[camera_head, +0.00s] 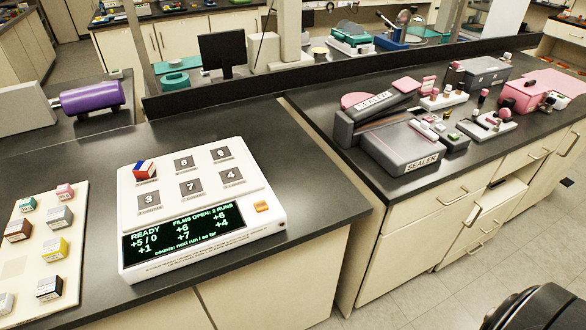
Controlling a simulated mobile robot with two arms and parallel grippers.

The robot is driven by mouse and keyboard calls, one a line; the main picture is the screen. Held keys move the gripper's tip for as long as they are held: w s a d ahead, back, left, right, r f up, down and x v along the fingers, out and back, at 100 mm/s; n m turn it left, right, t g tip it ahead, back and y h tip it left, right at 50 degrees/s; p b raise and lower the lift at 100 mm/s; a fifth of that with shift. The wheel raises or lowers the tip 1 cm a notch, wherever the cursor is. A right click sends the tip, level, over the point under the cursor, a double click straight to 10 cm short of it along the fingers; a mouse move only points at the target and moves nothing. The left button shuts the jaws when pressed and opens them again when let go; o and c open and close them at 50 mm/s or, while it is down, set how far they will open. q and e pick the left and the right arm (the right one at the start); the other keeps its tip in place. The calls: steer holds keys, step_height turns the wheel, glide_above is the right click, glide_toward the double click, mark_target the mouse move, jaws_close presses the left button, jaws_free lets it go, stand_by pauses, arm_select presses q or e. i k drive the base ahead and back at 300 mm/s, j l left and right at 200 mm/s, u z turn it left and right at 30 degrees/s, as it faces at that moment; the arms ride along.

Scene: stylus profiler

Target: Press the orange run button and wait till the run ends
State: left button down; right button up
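The stylus profiler (270,236) is a white box on the dark bench at the left. Its orange run button (262,207) is on the right side of its top, uncovered. The green-lit display (183,233) on its front reads "READY", "+5 / 0" and "FILMS OPEN: 2 RUNS", with several other figures. Numbered grey pads, such as pad 7 (191,189), are on its top. A red, white and blue block (145,169) sits at the upper left of the pads. Neither of my grippers is in view.
A cream tray (15,268) with several coloured blocks lies left of the profiler. A purple cylinder device (92,99) stands behind it. A gap separates this bench from the right bench, which holds a grey sealer (403,146). The bench right of the profiler is clear.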

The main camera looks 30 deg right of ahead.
mark_target(260, 206)
steer(key=i+l, duration=0.1)
steer(key=l, duration=0.4)
steer(key=i+l, duration=0.1)
steer(key=l, duration=0.45)
steer(key=i+l, duration=0.1)
steer(key=l, duration=0.4)
